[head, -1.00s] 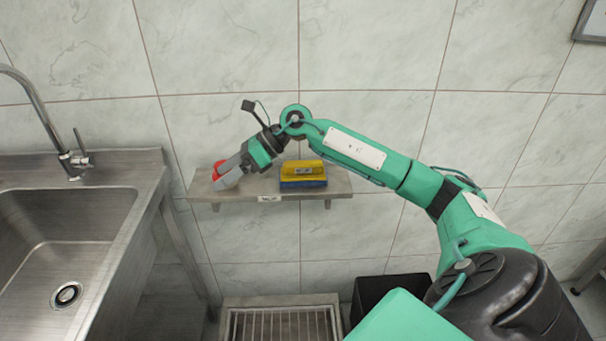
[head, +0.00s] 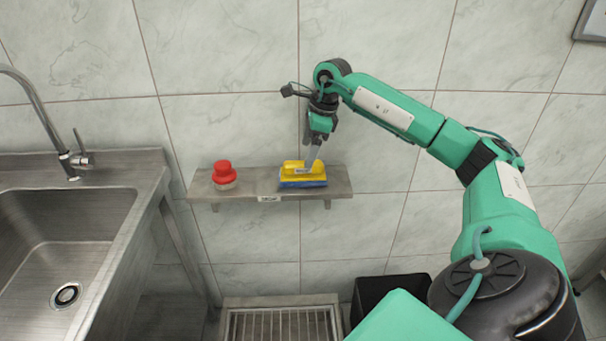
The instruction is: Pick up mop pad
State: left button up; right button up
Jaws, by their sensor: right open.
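The mop pad (head: 303,182), as I take it, is a yellow block with a blue lower layer. It sits on the right half of a metal wall shelf (head: 250,188). My left gripper is not in view.
A red-topped object (head: 223,174) stands on the left half of the shelf, apart from the pad. A steel sink (head: 60,235) is at the left. A black bin (head: 382,290) and a floor grate (head: 280,325) are below. A tiled wall is behind.

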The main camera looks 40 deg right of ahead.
aim_at(301, 170)
jog(key=shift+x, duration=1.4)
jog(key=x, duration=0.4)
jog(key=shift+s+a+f+p, duration=0.15)
jog(key=shift+a+p, duration=0.15)
jog(key=shift+f, duration=0.1)
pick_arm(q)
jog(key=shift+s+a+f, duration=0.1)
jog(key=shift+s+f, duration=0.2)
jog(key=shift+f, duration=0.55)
pick_arm(e)
jog(key=c, duration=1.1)
